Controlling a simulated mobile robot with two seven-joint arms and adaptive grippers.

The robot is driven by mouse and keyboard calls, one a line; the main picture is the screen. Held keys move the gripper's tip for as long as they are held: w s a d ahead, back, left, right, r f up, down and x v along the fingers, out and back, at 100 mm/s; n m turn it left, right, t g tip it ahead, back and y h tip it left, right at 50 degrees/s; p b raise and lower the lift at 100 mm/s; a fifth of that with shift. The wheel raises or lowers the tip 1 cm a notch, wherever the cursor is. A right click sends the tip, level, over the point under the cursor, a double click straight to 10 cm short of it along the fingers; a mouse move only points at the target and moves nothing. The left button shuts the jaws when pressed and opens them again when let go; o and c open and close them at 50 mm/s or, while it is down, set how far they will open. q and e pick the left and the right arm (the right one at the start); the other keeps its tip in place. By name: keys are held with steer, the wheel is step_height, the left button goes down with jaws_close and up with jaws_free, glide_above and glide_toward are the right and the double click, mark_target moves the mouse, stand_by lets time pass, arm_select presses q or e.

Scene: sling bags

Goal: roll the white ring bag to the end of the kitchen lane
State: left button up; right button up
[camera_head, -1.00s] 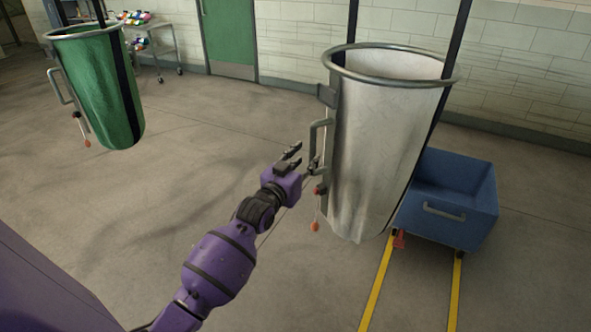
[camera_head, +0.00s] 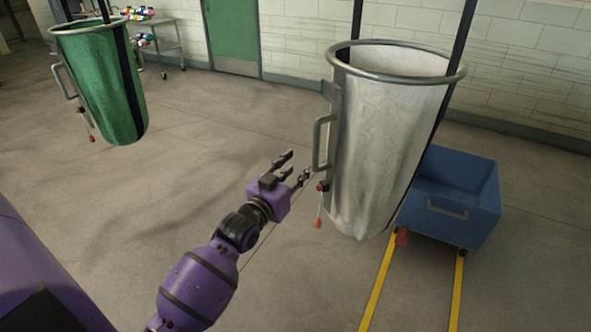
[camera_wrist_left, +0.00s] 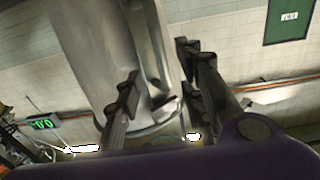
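The white ring bag (camera_head: 385,140) hangs from dark straps, with a grey metal ring at its top. A grey handle (camera_head: 318,143) is on its left side, with a red-ended cord (camera_head: 318,205) below it. My left gripper (camera_head: 295,166) is left of the bag and slightly below the handle, its fingers apart and empty. The left wrist view shows the bag (camera_wrist_left: 95,45) and its handle (camera_wrist_left: 150,45) beyond the spread fingers (camera_wrist_left: 160,85). My right gripper is in neither view.
A blue wheeled bin (camera_head: 455,200) stands on the floor behind the white bag, over yellow lane lines (camera_head: 378,285). A green ring bag (camera_head: 100,85) hangs at the left. A cart (camera_head: 155,40) stands near the green door (camera_head: 232,35). The floor in the middle is clear.

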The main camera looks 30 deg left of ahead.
mark_target(314, 149)
arm_select(q)
steer(key=shift+w, duration=0.1)
stand_by(0.4)
steer(key=w, duration=1.2)
steer(key=shift+d+r, duration=0.15)
steer(key=shift+d, duration=0.05)
steer(key=shift+s, duration=0.1)
jaws_close()
